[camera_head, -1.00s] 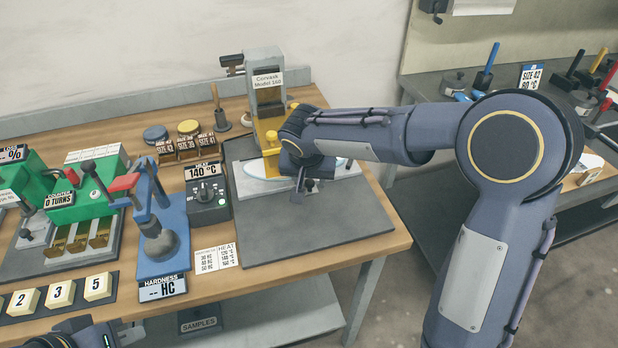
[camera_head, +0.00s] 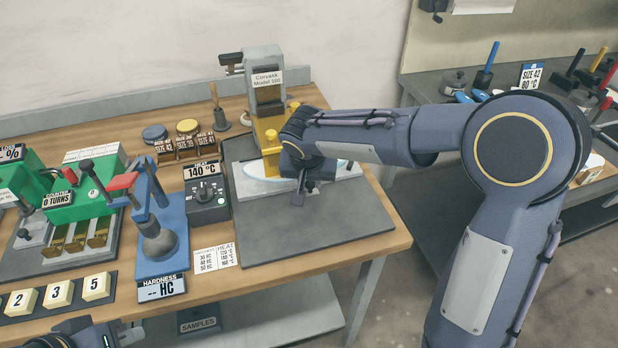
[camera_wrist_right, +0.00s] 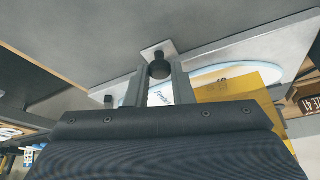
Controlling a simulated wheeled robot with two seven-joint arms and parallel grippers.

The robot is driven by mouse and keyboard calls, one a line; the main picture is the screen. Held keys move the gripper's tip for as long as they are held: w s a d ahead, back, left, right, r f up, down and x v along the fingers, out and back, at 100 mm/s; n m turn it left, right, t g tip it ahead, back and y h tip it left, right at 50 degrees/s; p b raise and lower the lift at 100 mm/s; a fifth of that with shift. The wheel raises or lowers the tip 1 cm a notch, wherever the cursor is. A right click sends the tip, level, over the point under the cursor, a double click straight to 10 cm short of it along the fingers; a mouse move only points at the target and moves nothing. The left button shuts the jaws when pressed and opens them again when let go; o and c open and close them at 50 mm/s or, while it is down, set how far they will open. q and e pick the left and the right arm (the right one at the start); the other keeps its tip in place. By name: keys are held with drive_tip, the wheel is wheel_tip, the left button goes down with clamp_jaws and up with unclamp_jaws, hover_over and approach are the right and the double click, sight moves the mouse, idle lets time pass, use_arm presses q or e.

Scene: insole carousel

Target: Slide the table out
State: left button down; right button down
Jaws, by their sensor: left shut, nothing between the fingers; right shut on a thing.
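My right gripper (camera_head: 302,190) is at the table's front edge. In the right wrist view its fingers (camera_wrist_right: 160,85) are shut on a dark round knob (camera_wrist_right: 159,67) on a small plate at that edge. My left gripper (camera_head: 128,334) shows only partly at the bottom left, shut and empty, away from the press.
A heat control box (camera_head: 207,197) reading 140 °C and a blue hardness tester (camera_head: 163,235) stand left of the base plate. The front of the base plate is clear.

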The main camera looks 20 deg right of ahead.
drive_tip(key=s+b, duration=0.2)
drive_tip(key=s, duration=0.4)
drive_tip(key=s+b, duration=0.3)
drive_tip(key=s, duration=0.4)
drive_tip(key=shift+s+d, duration=0.2)
drive_tip(key=shift+s, duration=0.05)
drive_tip(key=shift+s+b, duration=0.35)
drive_tip(key=shift+s, duration=0.25)
drive_tip(key=c, duration=1.3)
unclamp_jaws()
drive_tip(key=p+v, duration=0.1)
drive_tip(key=v, duration=0.7)
